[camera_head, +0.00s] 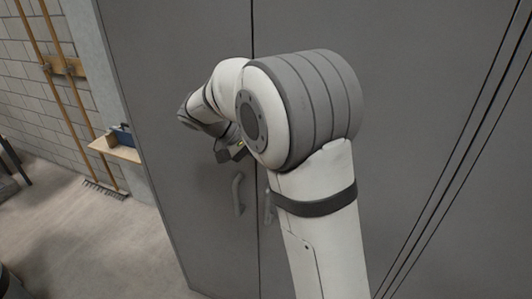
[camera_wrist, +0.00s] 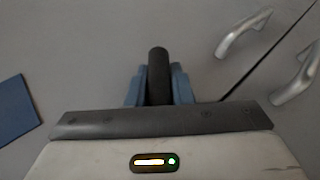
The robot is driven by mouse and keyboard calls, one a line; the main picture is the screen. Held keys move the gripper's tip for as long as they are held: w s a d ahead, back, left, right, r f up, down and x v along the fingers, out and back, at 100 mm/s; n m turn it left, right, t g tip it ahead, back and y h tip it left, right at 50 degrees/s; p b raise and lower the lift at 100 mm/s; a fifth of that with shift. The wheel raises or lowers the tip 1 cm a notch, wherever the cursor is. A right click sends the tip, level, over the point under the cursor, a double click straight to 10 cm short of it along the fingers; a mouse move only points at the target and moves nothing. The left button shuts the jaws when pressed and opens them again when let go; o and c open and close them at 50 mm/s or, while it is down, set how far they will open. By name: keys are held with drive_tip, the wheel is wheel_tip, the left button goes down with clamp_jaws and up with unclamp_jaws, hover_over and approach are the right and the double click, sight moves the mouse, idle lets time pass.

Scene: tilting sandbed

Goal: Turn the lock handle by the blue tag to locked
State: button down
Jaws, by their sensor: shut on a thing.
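A dark, rod-shaped lock handle (camera_wrist: 158,72) stands between the blue-grey fingers of my gripper (camera_wrist: 160,82) in the wrist view. The fingers are shut on it, one on each side, and its end shows beyond them. A flat blue tag (camera_wrist: 14,109) lies on the grey door to the left of the handle, apart from it and cut off by the frame edge. In the head view my gripper (camera_head: 230,153) is small against the door, and my arm hides the lock handle. I cannot tell the handle's turn angle exactly.
The grey double doors (camera_head: 405,80) fill the background. Two metal pull handles (camera_head: 238,194) (camera_wrist: 243,33) sit beside the seam, near my gripper. A wooden shelf (camera_head: 115,150) with a blue object stands at the left, and open floor (camera_head: 90,235) lies below.

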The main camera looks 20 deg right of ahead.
drive_tip(key=n+g+h, duration=0.1)
drive_tip(key=h, duration=0.2)
drive_tip(key=shift+g, duration=0.3)
drive_tip(key=shift+r+n+g+h+p, duration=0.1)
drive_tip(key=shift+n+g+h+p, duration=0.4)
drive_tip(key=shift+h, duration=1.2)
drive_tip(key=c, duration=1.3)
unclamp_jaws()
